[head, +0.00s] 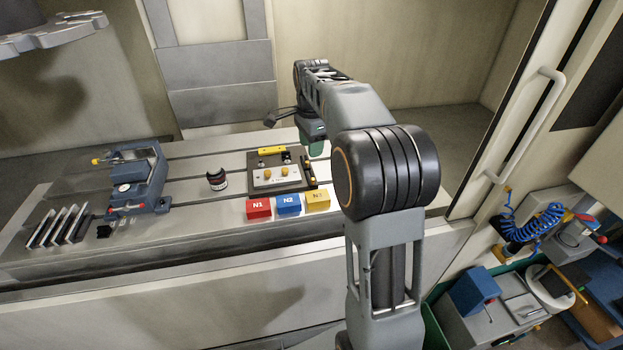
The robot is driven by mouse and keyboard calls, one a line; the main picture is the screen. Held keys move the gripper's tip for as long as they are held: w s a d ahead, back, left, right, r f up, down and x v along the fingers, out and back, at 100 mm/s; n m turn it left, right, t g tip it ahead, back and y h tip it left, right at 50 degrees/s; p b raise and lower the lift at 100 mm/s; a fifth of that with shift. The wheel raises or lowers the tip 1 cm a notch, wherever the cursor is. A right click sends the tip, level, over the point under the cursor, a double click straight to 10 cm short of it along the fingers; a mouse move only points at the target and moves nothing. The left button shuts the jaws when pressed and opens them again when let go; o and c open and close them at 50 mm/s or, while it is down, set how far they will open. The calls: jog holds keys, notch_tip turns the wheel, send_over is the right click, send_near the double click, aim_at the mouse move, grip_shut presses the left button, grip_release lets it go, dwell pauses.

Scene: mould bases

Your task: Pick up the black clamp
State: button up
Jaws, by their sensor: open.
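A small black piece (104,231) lies on the slotted machine table (215,240) at the left, by the front of the blue vise (137,180); it may be the black clamp, but it is too small to be sure. My gripper (315,149) is over the back right of the table, beside the mould base (281,173), well to the right of the black piece. Its jaws are open and mostly hidden behind my arm. I see nothing held in them.
Red, blue and yellow blocks (257,208) stand in front of the mould base. Several upright plates (60,227) stand at far left. The table's front middle is clear. A door frame (500,110) bounds the right.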

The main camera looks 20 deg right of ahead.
jog(key=w+d+f+m, duration=0.2)
jog(key=m, duration=0.1)
send_over(313, 179)
notch_tip(313, 179, down, 6)
jog(key=shift+s+d+f, duration=0.15)
jog(key=shift+f+p, duration=0.45)
jog(key=shift+f, duration=2.65)
jog(key=shift+c, duration=0.4)
grip_shut()
